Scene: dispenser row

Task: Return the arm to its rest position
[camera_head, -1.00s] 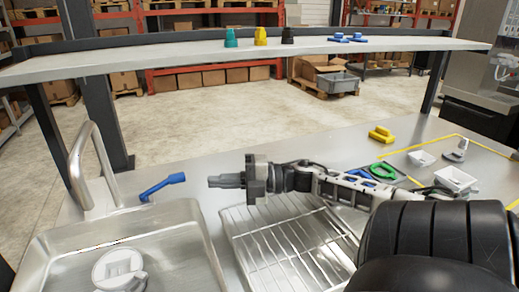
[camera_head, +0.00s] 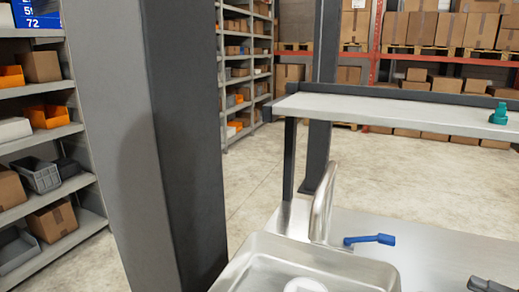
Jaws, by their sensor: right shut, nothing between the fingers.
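Only the tip of my right gripper (camera_head: 490,285) shows, dark grey, at the bottom right corner of the head view. It is shut and holds nothing. It is over or beside the steel worktop, right of the sink; the exact height cannot be told. The rest of my right arm is outside the picture. My left gripper is not in view.
A steel sink (camera_head: 262,250) with a curved faucet (camera_head: 322,207) is at bottom centre. A raised shelf (camera_head: 390,112) bears a teal cap (camera_head: 499,114). A grey pillar (camera_head: 185,130) and stocked racks stand left.

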